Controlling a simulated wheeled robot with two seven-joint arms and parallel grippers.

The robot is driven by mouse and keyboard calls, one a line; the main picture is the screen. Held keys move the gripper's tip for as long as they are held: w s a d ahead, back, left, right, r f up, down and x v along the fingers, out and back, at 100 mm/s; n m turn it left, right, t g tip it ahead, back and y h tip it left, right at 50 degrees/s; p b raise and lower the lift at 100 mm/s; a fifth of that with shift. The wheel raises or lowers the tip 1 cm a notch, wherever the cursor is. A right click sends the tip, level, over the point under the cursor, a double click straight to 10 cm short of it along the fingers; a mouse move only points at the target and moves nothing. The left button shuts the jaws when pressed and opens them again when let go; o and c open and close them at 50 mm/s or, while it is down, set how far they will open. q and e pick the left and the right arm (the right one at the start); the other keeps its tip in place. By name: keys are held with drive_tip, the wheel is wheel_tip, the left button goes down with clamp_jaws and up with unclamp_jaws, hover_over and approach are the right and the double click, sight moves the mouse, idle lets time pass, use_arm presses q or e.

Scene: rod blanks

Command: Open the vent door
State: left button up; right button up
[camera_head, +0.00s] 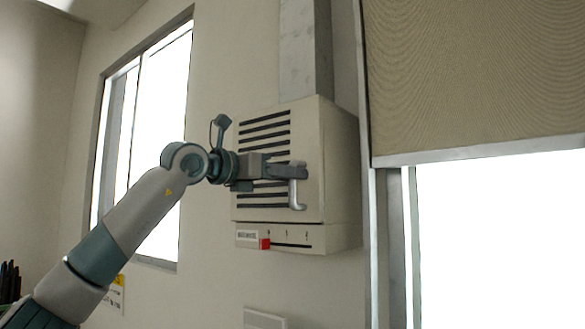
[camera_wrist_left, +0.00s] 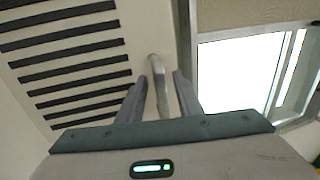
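The vent (camera_head: 310,150) is a cream box on the wall with dark slats on its front. Its front door looks closed, flush with the box. A grey vertical handle (camera_head: 296,194) stands out near the door's right edge. My left gripper (camera_head: 299,171) is at the upper part of this handle. In the left wrist view the handle (camera_wrist_left: 158,80) stands between the two fingers of my left gripper (camera_wrist_left: 160,88), with a gap visible on each side. The fingers are open around it. The fingers partly hide the handle in the head view. My right gripper is not in view.
A red slider (camera_head: 265,244) sits on a scale strip under the slats. A metal duct (camera_head: 305,50) rises above the box. A bright window with a blind (camera_head: 470,70) is to the right, and another window (camera_head: 155,130) is to the left. A white plate is on the wall below.

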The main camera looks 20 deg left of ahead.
use_arm(q)
drive_tip(key=shift+w+d, duration=0.35)
drive_tip(key=shift+w, duration=0.25)
clamp_jaws()
drive_tip(key=shift+s+a, duration=0.1)
drive_tip(key=shift+s, duration=0.05)
